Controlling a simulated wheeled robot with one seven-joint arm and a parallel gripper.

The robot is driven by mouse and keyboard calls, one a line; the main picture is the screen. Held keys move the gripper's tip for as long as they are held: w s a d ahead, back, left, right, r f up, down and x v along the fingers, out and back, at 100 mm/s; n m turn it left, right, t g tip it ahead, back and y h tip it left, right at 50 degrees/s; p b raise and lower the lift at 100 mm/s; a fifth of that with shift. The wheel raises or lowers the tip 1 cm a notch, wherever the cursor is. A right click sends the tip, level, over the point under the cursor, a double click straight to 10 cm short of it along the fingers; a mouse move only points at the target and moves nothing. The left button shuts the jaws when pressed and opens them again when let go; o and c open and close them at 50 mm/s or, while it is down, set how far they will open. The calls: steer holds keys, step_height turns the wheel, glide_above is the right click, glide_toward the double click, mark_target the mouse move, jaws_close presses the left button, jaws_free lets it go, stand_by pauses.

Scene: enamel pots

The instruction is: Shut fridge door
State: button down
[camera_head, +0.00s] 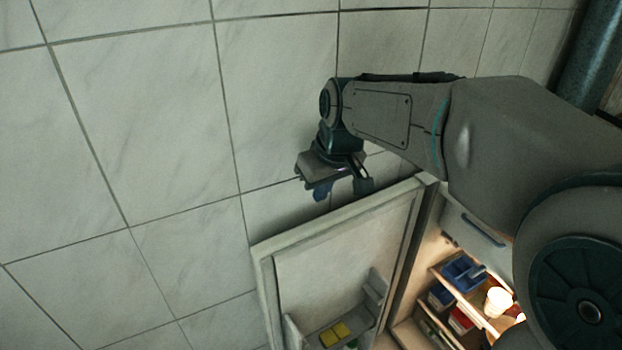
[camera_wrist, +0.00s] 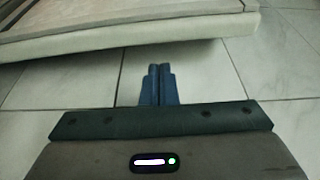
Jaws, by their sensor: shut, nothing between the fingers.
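The fridge door (camera_head: 335,245) stands wide open, with its inner side and shelves facing my head camera. The lit fridge interior (camera_head: 415,325) shows at its right. My gripper (camera_head: 322,192) is above and behind the door's top edge, on the outer side. In the wrist view the door (camera_wrist: 130,40) crosses the top of the picture, and my gripper (camera_wrist: 160,72) has its two blue fingers together with nothing between them. A gap of floor shows between the fingertips and the door, so they look apart. The door's outer face is mostly hidden in the head view.
Inside the fridge are a blue container (camera_head: 462,272), a white cup (camera_head: 498,301) and a red item (camera_head: 461,319) on shelves. Yellow items (camera_head: 334,334) lie in a door shelf. The tiled floor (camera_head: 120,150) left of the door is clear.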

steer(key=x, duration=0.3)
steer(key=p+x, duration=0.1)
steer(key=x, duration=0.5)
steer(key=shift+w+a+r+p, duration=0.1)
steer(key=shift+w+a+p, duration=0.25)
steer(key=shift+s, duration=0.15)
